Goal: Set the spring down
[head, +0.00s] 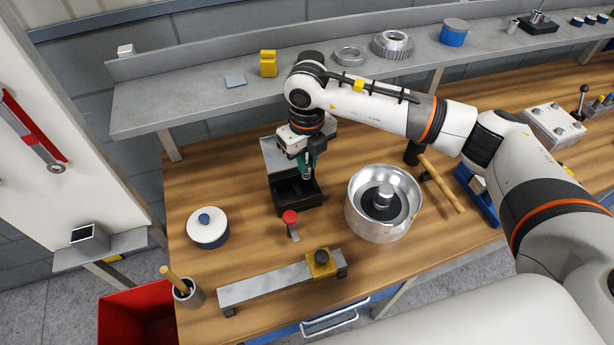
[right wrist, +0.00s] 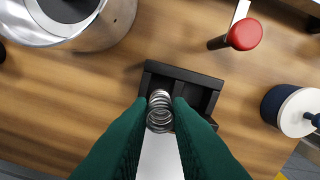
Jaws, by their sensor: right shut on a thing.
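My right gripper (head: 307,165) points down over a black divided tray (head: 293,208) on the wooden bench. In the right wrist view its green fingers (right wrist: 159,108) are shut on a silver coil spring (right wrist: 160,118). The spring stands out from between the fingertips, over the tray's near-left part in that view. The tray also shows there, with its dark rim (right wrist: 185,71) and dividers. I cannot tell whether the spring touches the tray floor. In the head view the spring is small and partly hidden by the fingers. My left gripper is not in view.
A large metal drum (head: 382,228) stands right of the tray. A red-knobbed tool (head: 290,218) lies just in front of it. A white round pot (head: 207,232) is to the left, and a grey bar with a yellow block (head: 268,283) is in front. A shelf (head: 200,97) runs behind.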

